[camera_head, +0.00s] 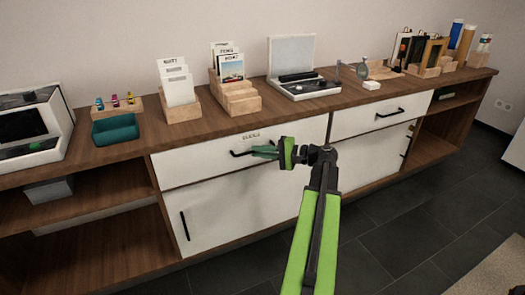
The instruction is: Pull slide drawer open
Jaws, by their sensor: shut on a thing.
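The slide drawer is a white drawer front (195,168) under the wooden counter, left of centre, with a dark bar handle (236,153). Its front looks flush with the cabinet, though a slight gap would be hard to see. My gripper (263,152) is at the right part of this handle, its green fingers pointing left. The fingers are shut on the handle and hide its right end. My green arm comes up from the bottom of the picture.
A second white drawer (380,115) is to the right. White cabinet doors (240,205) are below. The countertop (150,140) bears a teal tray (115,130), card holders (180,105) and an open white case (292,60). Dark tiled floor (400,220) in front is clear.

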